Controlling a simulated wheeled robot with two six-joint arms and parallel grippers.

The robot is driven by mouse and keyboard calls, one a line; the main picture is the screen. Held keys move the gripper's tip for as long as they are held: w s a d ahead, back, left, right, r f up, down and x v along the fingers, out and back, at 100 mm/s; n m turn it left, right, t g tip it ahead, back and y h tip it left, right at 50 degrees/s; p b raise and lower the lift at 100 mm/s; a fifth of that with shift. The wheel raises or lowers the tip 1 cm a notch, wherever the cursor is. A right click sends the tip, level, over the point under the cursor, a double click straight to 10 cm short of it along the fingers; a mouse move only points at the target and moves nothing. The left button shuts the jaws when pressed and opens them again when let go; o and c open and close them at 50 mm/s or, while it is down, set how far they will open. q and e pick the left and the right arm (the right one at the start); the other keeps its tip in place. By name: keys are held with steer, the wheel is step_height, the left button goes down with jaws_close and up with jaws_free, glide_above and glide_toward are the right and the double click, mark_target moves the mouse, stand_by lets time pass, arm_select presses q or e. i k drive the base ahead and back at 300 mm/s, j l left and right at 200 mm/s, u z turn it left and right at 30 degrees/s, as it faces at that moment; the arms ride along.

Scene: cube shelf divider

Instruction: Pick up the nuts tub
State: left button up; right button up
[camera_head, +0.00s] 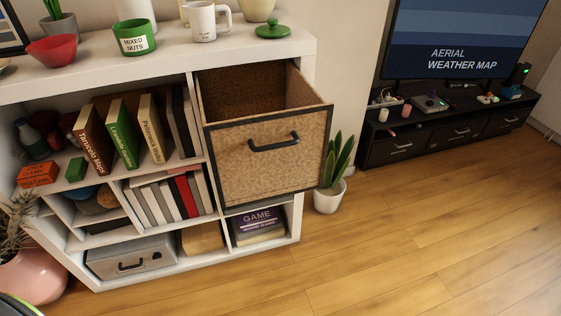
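The nuts tub (134,37) is a green round tub with a white label reading "MIXED NUTS". It stands upright on top of the white cube shelf (304,46), toward the left of the view. It sits between a red bowl and a white mug. A green lid with a knob (272,30) lies apart from it, near the right end of the shelf top. Whether that lid belongs to the tub I cannot tell. Neither of my grippers shows in the head view.
A red bowl (52,50) is left of the tub, a white mug (203,21) right. A cork-faced drawer (266,160) juts out of the shelf, open and apparently empty. A potted plant (334,185) stands beside the shelf. The wooden floor (430,230) at right is clear.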

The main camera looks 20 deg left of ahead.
mark_target(134, 37)
steer(key=u, duration=1.35)
